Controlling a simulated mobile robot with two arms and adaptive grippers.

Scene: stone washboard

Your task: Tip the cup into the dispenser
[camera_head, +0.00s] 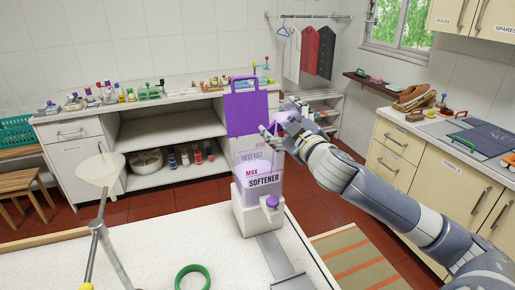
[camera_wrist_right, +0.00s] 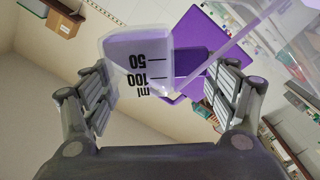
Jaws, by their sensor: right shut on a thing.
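The softener dispenser (camera_head: 243,211) stands on the near white counter, with a clear tank marked MAX, pale purple contents and a purple knob in front. Its purple lid (camera_head: 241,115) stands open. My right gripper (camera_head: 277,130) is above the tank's right side, beside the lid. It is shut on the cup (camera_head: 286,117), which is mostly hidden by the fingers there. In the right wrist view the clear cup (camera_wrist_right: 138,58) shows upside-down 50 and 100 ml marks and pale purple inside, between the fingers (camera_wrist_right: 160,97). Its exact tilt is hard to tell. My left gripper is out of view.
A green ring (camera_head: 192,277) lies on the near counter (camera_head: 150,235). A metal stand with a pale cone-shaped top (camera_head: 101,170) rises at the left. Cluttered shelves (camera_head: 160,128) stand behind, and drawers (camera_head: 395,140) at the right.

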